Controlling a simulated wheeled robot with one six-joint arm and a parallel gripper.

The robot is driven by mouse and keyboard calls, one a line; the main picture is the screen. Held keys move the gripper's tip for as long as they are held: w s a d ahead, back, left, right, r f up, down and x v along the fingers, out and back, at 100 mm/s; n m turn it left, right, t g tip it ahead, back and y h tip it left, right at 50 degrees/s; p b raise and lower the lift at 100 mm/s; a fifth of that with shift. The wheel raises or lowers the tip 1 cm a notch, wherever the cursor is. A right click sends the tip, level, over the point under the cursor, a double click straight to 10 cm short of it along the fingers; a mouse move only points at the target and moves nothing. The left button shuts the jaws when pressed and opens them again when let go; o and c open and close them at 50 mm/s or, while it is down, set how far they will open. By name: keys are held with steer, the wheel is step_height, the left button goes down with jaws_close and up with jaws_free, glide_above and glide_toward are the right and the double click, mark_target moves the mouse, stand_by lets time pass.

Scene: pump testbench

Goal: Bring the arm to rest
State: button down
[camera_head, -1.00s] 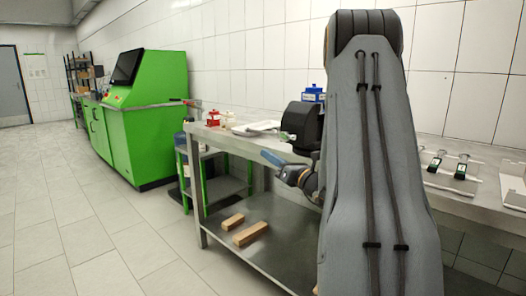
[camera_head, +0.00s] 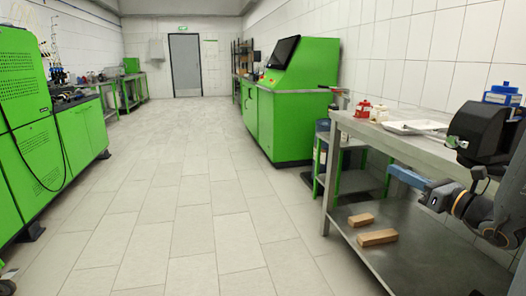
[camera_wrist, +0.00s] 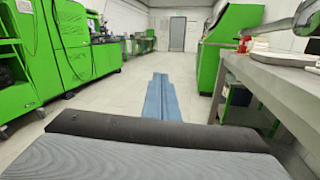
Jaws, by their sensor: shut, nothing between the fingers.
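My gripper (camera_head: 396,172) has blue fingers and shows at the right of the head view, in front of the steel workbench (camera_head: 400,140) and lower than its top. Its fingers are together and hold nothing. In the wrist view the shut blue fingers (camera_wrist: 160,98) point forward over the open floor. My arm's wrist shows at the right edge of the head view; the rest of the arm is mostly out of the picture.
The bench bears a red item (camera_head: 363,108), a white tray (camera_head: 414,127) and a blue-topped container (camera_head: 502,95). Wooden blocks (camera_head: 377,237) lie on its lower shelf. Green machines (camera_head: 296,100) stand on both sides. The tiled floor (camera_head: 180,200) between is clear.

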steer(key=s+a+f+n+g+y, duration=0.1)
steer(key=s+a+n+g, duration=0.35)
steer(key=a, duration=0.45)
steer(key=s+a+f+n+g+y, duration=0.2)
steer(key=s+a+n+g, duration=0.25)
steer(key=a, duration=0.45)
steer(key=s+a+f+n+g+y, duration=0.1)
steer(key=s+a+n+g, duration=0.3)
steer(key=a, duration=0.4)
steer(key=s+a+f+n+g+h, duration=0.2)
steer(key=s+n+g+h, duration=0.1)
steer(key=s+n, duration=0.3)
steer(key=s+a+f+n+g+h, duration=0.1)
steer(key=s+f+n+g+h, duration=0.25)
steer(key=s+n, duration=0.3)
steer(key=s+d+r+n+t+h+p, duration=0.2)
steer(key=d+r+n+h+p, duration=0.3)
steer(key=p, duration=0.8)
steer(key=d+r+n, duration=0.1)
steer(key=d+r, duration=0.1)
steer(key=d, duration=0.1)
steer(key=shift+d+r+n+t+h, duration=0.3)
steer(key=shift+n+t+h, duration=0.05)
